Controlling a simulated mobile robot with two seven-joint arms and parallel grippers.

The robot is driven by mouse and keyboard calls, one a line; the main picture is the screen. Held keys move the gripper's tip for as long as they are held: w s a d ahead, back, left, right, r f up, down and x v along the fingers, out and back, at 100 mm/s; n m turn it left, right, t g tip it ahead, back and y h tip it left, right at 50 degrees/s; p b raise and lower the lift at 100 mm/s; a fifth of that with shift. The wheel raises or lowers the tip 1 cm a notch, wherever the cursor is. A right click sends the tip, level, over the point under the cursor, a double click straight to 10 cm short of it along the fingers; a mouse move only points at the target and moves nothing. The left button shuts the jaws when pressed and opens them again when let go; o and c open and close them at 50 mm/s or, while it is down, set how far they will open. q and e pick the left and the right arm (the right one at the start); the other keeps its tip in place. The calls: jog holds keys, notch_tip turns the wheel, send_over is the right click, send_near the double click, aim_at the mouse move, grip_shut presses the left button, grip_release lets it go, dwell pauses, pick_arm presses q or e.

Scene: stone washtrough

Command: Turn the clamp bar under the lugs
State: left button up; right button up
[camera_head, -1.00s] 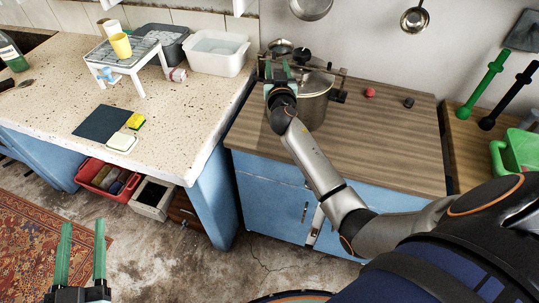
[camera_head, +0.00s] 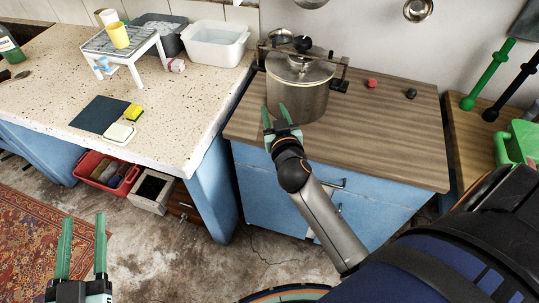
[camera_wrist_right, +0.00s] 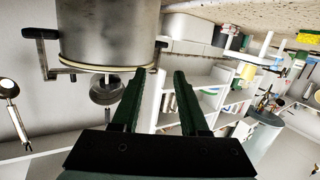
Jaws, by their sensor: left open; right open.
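The steel pot (camera_head: 297,100) stands on the wooden counter with its lid (camera_head: 300,68) on top. The clamp bar lies across the lid, with a black knob (camera_head: 302,43) above its middle; which way it sits under the lugs is unclear. A black side handle (camera_head: 340,86) sticks out at the pot's right. My right gripper (camera_head: 275,112) is open and empty in front of the pot's left side. In the right wrist view the pot (camera_wrist_right: 108,30) appears upside down beyond the open fingers (camera_wrist_right: 160,75). My left gripper (camera_head: 83,225) is open and empty at lower left, above the floor.
A red knob (camera_head: 372,83) and a dark knob (camera_head: 411,92) lie on the wooden counter (camera_head: 390,135) right of the pot. A white basin (camera_head: 215,50) and a small white rack (camera_head: 122,42) stand on the speckled counter at left. The wooden counter's front right is clear.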

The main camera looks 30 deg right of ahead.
jog(key=s+a+f+n+g+y, duration=0.1)
jog(key=s+a+f+n+y, duration=0.1)
jog(key=f, duration=0.7)
jog(key=s+a+y, duration=0.1)
jog(key=s+a, duration=0.1)
jog(key=s, duration=0.1)
jog(key=shift+a+n+g, duration=0.3)
jog(key=shift+g, duration=0.1)
